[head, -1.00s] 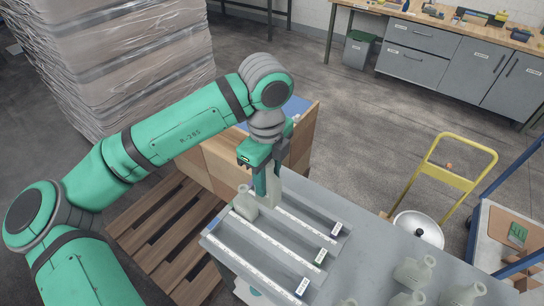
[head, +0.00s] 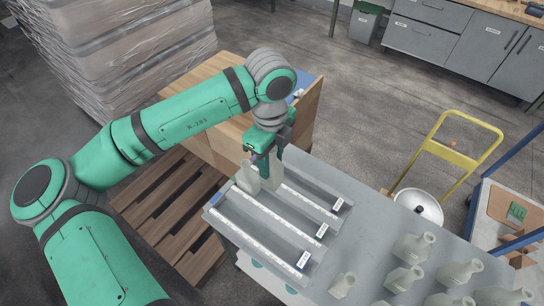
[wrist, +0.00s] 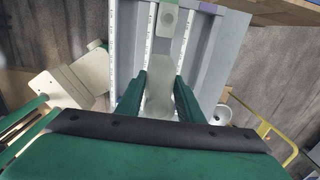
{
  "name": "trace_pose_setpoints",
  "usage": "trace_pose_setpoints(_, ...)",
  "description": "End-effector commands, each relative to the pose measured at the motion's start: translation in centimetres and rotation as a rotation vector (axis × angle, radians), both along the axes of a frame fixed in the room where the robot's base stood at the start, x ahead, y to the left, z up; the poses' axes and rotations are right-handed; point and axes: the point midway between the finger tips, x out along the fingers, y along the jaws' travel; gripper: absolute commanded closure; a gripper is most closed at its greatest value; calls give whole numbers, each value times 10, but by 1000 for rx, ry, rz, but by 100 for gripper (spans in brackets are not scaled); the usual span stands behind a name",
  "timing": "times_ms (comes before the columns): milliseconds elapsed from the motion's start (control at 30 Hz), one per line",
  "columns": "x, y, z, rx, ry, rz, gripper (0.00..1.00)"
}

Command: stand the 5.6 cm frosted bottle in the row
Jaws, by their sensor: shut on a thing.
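My gripper (head: 266,172) is shut on a frosted, pale grey-green bottle (head: 273,172), held at the far left part of the slotted rack. In the wrist view the held bottle (wrist: 159,92) sits between the two green fingers (wrist: 160,93). I cannot tell whether its base touches the rack. Another frosted bottle (head: 247,180) stands in the rack right beside it; it also shows in the wrist view (wrist: 167,20), ahead of the held one. The grey rack (head: 262,240) has parallel lanes with white ruled strips and small end labels. My fingers partly hide the held bottle.
A wooden box (head: 205,118) stands close behind my gripper. A yellow trolley (head: 470,140) is at the right. The rack's right part is clear.

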Motion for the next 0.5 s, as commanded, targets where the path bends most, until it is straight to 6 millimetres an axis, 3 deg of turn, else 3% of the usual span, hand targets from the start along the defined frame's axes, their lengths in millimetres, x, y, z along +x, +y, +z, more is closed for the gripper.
trace_pose_setpoints(500,0,-1,-31,1,1,-2,100)
